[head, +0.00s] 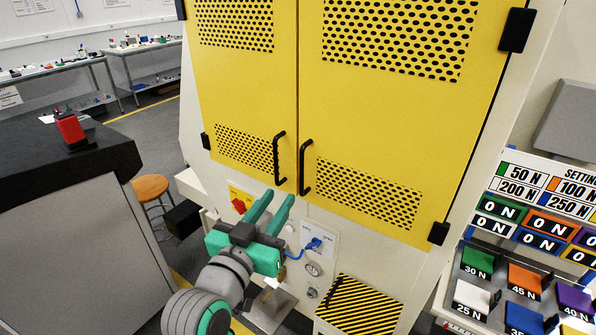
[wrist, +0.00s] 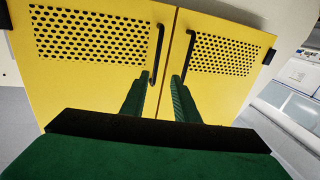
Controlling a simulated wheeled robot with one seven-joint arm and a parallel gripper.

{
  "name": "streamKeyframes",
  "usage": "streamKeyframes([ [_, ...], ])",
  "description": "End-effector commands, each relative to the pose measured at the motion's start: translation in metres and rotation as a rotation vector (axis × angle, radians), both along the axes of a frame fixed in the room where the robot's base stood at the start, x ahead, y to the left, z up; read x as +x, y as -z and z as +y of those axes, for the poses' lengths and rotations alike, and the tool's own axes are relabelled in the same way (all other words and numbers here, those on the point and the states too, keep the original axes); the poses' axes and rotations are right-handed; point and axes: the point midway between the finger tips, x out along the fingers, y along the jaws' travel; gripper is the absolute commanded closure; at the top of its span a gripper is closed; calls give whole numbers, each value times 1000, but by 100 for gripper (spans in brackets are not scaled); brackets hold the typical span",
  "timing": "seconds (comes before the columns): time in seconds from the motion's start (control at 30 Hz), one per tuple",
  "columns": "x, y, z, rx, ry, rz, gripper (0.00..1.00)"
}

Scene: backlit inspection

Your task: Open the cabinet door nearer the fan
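The yellow cabinet has a left door (head: 237,100) and a right door (head: 390,130), both closed flush, with perforated panels. The left handle (head: 277,158) and right handle (head: 305,168) are black vertical bars beside the middle seam. The wrist view shows the left handle (wrist: 158,52) and right handle (wrist: 188,55) too. My gripper (head: 278,196) is open and empty, its green fingers pointing up at the doors just below the left handle. In the wrist view my gripper (wrist: 161,80) has the left handle between its fingertip lines; contact is not visible. No fan is in view.
A striped step box (head: 360,305) and a blue connector (head: 313,243) sit below the doors. A dark-topped counter (head: 70,150) and wooden stool (head: 150,188) stand left. Labelled colored blocks (head: 525,280) fill a rack at right.

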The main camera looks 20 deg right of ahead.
Motion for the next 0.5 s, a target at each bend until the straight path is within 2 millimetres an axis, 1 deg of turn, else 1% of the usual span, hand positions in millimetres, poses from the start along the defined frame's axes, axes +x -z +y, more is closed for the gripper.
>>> streamKeyframes([
  [0.03, -1, -7, -2, 9, 11, -9, 72],
  [0.1, -2, -11, -3, 17, 19, -14, 72],
  [0.27, 5, -13, -12, 21, 28, -16, 72],
  [0.37, 15, -12, -21, 21, 29, -13, 72],
  [0.5, 34, -12, -37, 20, 28, -13, 72],
])
